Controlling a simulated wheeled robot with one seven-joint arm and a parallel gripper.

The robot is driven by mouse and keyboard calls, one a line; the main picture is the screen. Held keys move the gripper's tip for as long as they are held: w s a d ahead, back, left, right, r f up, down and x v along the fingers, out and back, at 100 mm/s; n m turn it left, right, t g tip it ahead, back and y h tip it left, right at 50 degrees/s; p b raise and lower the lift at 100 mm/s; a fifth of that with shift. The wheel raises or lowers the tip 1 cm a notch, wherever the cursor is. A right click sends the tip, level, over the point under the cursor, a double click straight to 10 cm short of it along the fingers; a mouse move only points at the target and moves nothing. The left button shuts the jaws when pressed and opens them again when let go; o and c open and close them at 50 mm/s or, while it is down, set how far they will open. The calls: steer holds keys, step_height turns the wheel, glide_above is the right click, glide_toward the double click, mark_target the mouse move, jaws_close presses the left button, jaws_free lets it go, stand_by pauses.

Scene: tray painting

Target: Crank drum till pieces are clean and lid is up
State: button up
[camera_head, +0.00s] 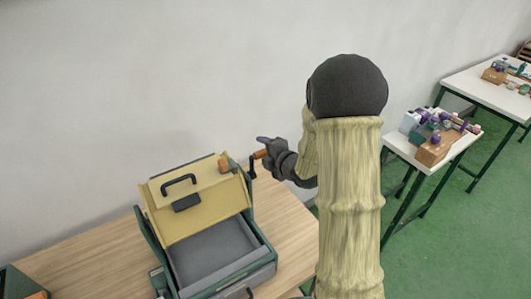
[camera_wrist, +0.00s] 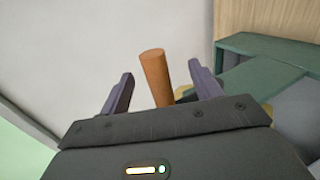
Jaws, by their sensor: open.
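The drum machine, a green box with a grey inside (camera_head: 215,255), stands on the wooden table. Its yellow lid (camera_head: 200,210) is tilted up at the back, with a black handle (camera_head: 180,183) on it. The crank's orange-brown grip (camera_head: 261,154) sticks out at the machine's upper right. My gripper (camera_head: 266,146) is at this grip. In the wrist view the grip (camera_wrist: 155,78) stands between the two open fingers of my gripper (camera_wrist: 160,70), with gaps visible on both sides. No pieces show inside the grey box; part of its inside is hidden.
The wooden table (camera_head: 90,255) has bare room left of the machine. A green-edged box (camera_head: 20,285) sits at the lower left corner. A white wall rises behind. Two white tables (camera_head: 428,160) with assorted blocks stand at the right on a green floor.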

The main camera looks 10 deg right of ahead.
steer(key=v, duration=0.8)
stand_by(0.5)
stand_by(0.4)
steer(key=s+a+f+m+g+h, duration=0.1)
steer(key=s+f+m+g+h, duration=0.1)
steer(key=s+m+g, duration=0.3)
steer(key=s+a+f+m+g+h, duration=0.2)
steer(key=s+m+g, duration=0.3)
steer(key=s+m, duration=0.7)
steer(key=m, duration=0.4)
steer(key=shift+s+a+m, duration=0.2)
steer(key=shift+s+m, duration=0.1)
steer(key=shift+s, duration=0.05)
